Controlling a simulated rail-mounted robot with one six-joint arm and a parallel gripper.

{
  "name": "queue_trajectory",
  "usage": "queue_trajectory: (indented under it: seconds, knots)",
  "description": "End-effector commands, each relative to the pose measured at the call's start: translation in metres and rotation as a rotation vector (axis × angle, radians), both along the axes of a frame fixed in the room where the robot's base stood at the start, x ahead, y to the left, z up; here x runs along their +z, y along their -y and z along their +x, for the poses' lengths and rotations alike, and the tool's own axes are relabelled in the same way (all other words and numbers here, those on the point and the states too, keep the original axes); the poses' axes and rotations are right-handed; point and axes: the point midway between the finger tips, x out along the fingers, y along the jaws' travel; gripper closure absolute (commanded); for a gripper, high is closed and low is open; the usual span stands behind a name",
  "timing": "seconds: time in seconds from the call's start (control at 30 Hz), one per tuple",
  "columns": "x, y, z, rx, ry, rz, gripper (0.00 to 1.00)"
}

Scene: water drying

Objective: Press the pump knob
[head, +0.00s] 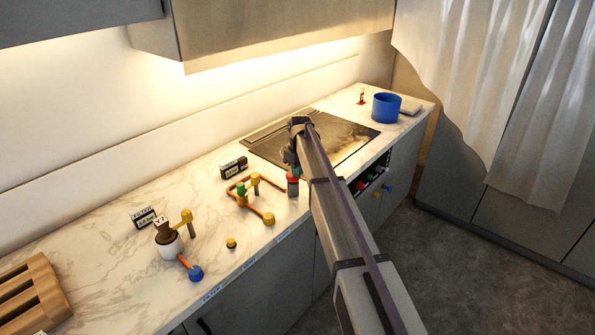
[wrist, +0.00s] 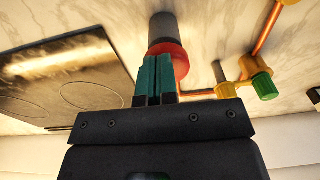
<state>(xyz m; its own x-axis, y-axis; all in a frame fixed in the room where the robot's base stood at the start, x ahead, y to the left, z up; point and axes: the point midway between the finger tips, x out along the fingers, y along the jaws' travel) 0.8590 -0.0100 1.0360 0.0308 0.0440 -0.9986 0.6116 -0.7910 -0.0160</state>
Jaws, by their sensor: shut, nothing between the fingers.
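The likely pump knob is a red round cap (wrist: 181,62) on a grey cylinder (wrist: 163,27), standing on the marble counter. In the head view the red cap (head: 293,179) is just below the end of my arm, near the counter's front edge. My gripper (wrist: 155,58) has teal fingers that are closed together with nothing between them. In the wrist view the fingertips overlap the red cap and hide part of it. I cannot tell whether they touch it. In the head view my gripper (head: 296,169) is small and mostly dark.
Orange pipes with yellow and green valves (head: 255,182) lie left of the red cap. A black cooktop (head: 340,138) is behind my arm. A blue pot (head: 386,107) stands at the far right of the counter. A white cup (head: 169,247) and wooden rack (head: 30,297) are at left.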

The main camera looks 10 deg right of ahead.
Motion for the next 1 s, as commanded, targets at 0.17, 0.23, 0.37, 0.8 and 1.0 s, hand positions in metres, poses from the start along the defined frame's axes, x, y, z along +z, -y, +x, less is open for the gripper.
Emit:
queue_trajectory:
  seconds: [0.17,0.23,0.37,0.8,1.0]
  knots:
    - [0.000,0.000,-0.005,0.000,-0.009,0.000,1.00]
    - [0.000,0.000,-0.005,0.000,-0.009,-0.001,1.00]
    - [0.008,0.000,-0.005,0.000,-0.009,-0.001,1.00]
    - [0.108,0.003,-0.007,0.000,-0.001,0.000,1.00]
    - [0.143,0.005,-0.008,0.001,-0.001,0.000,1.00]
